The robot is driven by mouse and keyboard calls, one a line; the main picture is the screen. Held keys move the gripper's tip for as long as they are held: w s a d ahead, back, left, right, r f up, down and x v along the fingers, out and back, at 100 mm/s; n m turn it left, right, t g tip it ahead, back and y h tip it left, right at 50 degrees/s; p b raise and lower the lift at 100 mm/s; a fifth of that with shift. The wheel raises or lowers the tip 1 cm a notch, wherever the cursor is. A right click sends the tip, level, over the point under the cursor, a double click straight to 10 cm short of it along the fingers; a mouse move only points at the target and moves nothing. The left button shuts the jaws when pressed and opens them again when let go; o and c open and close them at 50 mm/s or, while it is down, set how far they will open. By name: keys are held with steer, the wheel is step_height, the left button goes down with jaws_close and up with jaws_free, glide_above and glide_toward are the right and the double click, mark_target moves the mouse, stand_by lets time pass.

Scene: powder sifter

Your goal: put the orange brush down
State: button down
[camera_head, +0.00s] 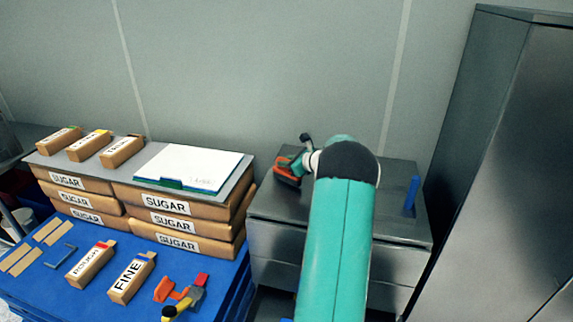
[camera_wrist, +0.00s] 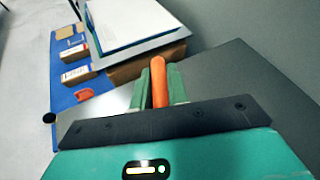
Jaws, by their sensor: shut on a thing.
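My gripper (camera_wrist: 159,92) is shut on the orange brush (camera_wrist: 158,72); its orange handle stands between the two green fingers in the wrist view. In the head view, my gripper (camera_head: 304,160) is at the left part of the steel cabinet top (camera_head: 385,205), with orange of the brush (camera_head: 287,172) showing beside it. The brush's bristles are not clear. I cannot tell whether the brush touches the steel top. My arm hides part of the cabinet.
A blue upright object (camera_head: 411,193) stands at the cabinet's right edge. Stacked sugar bags (camera_head: 168,204) carry a board with a white binder (camera_head: 190,166) at left. A blue table (camera_head: 40,285) holds boxes and tools. A tall metal cabinet (camera_head: 500,150) stands at right.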

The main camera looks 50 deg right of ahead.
steer(key=shift+f, duration=0.4)
steer(key=shift+f, duration=0.15)
steer(key=c, duration=1.4)
jaws_free()
steer(key=shift+o, duration=0.2)
